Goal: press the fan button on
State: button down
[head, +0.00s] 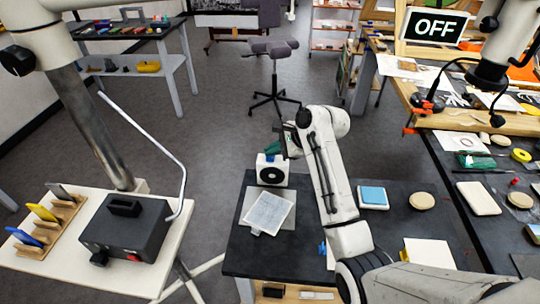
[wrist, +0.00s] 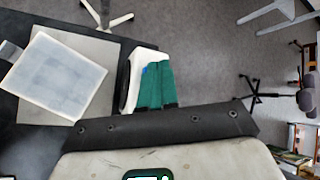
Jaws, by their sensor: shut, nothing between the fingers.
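The fan (head: 272,170) is a small white box with a round black grille, standing at the back edge of the dark table. A small blue button (head: 269,157) shows on its top. In the wrist view the fan's white casing (wrist: 141,62) lies beside and partly under my fingers, and a bit of blue shows at their left edge. My gripper (head: 277,148) has green fingers, shut and empty, at the top of the fan. Its fingers also show in the wrist view (wrist: 156,66). I cannot tell whether they touch the button. A sign (head: 435,27) reads OFF.
A translucent panel (head: 268,212) lies on a grey sheet in front of the fan. A blue-topped block (head: 373,196) and a round wooden disc (head: 422,201) lie to the right of my arm. A black box (head: 125,230) stands on the left table. Floor behind the fan is free.

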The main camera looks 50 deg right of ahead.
aim_at(273, 158)
dwell(0.6)
jog(key=shift+r+p, duration=0.5)
jog(key=shift+p, duration=0.6)
notch_tip(273, 158, up, 2)
jog(key=p, duration=0.3)
jog(key=shift+r, duration=0.2)
notch_tip(273, 158, up, 4)
jog(key=shift+f, duration=0.25)
